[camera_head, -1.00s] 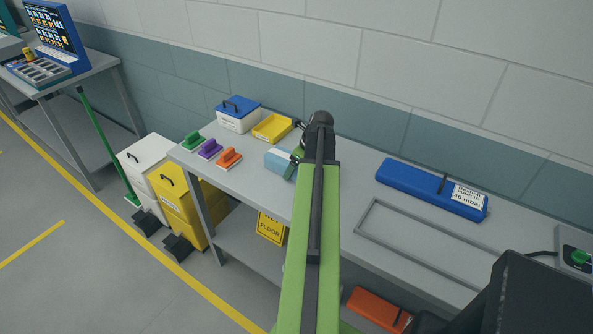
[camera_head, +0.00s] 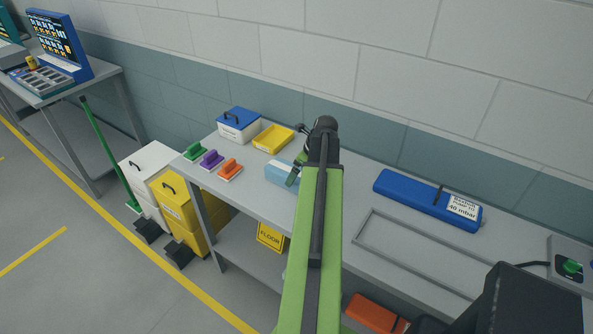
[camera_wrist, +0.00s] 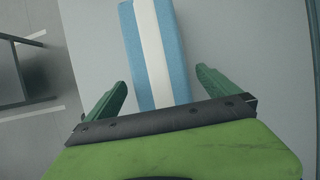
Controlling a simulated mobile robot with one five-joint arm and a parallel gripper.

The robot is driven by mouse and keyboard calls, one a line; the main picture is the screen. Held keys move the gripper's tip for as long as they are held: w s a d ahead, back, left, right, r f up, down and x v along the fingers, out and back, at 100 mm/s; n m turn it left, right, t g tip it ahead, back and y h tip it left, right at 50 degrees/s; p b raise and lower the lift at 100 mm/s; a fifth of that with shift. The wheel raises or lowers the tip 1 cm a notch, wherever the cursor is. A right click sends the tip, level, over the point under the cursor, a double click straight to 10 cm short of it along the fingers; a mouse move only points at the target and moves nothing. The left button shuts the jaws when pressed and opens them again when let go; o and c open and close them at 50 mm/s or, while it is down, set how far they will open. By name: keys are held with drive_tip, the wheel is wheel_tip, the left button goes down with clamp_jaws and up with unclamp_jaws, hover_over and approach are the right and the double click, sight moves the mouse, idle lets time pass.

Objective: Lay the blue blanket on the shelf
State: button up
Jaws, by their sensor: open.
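The blue blanket (camera_head: 281,173) appears as a light-blue folded block on the worktop, partly hidden behind my gripper (camera_head: 295,174) in the head view. In the wrist view the blanket (camera_wrist: 179,45) is light blue with a white band along its middle. It reaches from the top edge down between the two green fingers of my gripper (camera_wrist: 162,82). The fingers are apart, one on each side, with a gap to the blanket's sides. The shelf (camera_head: 235,247) is the grey board under the worktop, partly hidden by my arm.
The worktop (camera_head: 255,193) also holds purple, green and orange hand tools, a yellow tray (camera_head: 273,139), a blue-lidded box (camera_head: 238,125) and a long blue case (camera_head: 425,197). A yellow floor sign (camera_head: 270,236) and an orange case (camera_head: 372,313) are low down, near the shelf.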

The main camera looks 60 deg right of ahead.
drive_tip(key=p+v, duration=0.5)
drive_tip(key=v, duration=0.2)
drive_tip(key=shift+w+r, duration=0.15)
drive_tip(key=shift+s+r+p, duration=0.3)
drive_tip(key=shift+r+p, duration=0.1)
drive_tip(key=shift+f, duration=0.1)
drive_tip(key=w+a+f+n+g+y, duration=0.1)
drive_tip(key=w+a+n, duration=0.7)
drive_tip(key=a, duration=0.4)
drive_tip(key=w+a+n+g, duration=0.1)
drive_tip(key=w+a+n, duration=0.75)
drive_tip(key=a, duration=0.35)
drive_tip(key=w+a+n+g+h, duration=0.1)
drive_tip(key=w+a+n+g, duration=0.1)
drive_tip(key=a+n, duration=1.7)
drive_tip(key=a+f, duration=0.1)
drive_tip(key=a, duration=1.1)
drive_tip(key=shift+w+a+g, duration=0.3)
drive_tip(key=shift+w, duration=0.1)
